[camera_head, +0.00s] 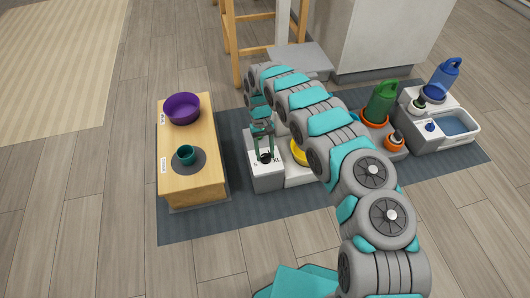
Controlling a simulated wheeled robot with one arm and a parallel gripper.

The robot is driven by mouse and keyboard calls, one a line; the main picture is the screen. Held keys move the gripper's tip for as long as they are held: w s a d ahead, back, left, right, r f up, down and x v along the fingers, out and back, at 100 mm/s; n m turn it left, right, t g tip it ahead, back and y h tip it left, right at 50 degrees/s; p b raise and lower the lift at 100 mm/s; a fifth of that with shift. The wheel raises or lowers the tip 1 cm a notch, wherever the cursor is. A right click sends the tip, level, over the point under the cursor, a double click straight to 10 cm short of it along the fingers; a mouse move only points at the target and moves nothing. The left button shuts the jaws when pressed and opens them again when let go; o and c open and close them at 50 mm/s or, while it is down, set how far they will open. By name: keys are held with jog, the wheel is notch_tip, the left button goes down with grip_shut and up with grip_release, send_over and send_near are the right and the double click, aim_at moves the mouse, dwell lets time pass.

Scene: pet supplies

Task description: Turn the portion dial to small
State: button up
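The portion dial (266,158) is a small dark knob on the top of a grey and white feeder box (266,180). The letters "S" to its left and "XL" to its right show on the white face. My gripper (264,153) points down at the dial, with its two teal fingers apart on either side of it. I cannot tell whether the fingers touch the dial. The dial's pointer direction is too small to make out.
A wooden stand (200,192) with a purple bowl (182,107) and a teal cup (186,155) is on the left. A yellow bowl (298,152) is partly hidden by my arm. Green (381,102) and blue (444,78) containers stand right. The dark mat (240,222) is clear in front.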

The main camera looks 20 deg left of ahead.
jog(key=o, duration=0.4)
jog(key=v, duration=0.7)
jog(key=shift+f, duration=0.1)
jog(key=shift+w+a+r, duration=0.1)
jog(key=shift+w+r, duration=0.05)
jog(key=shift+r, duration=0.3)
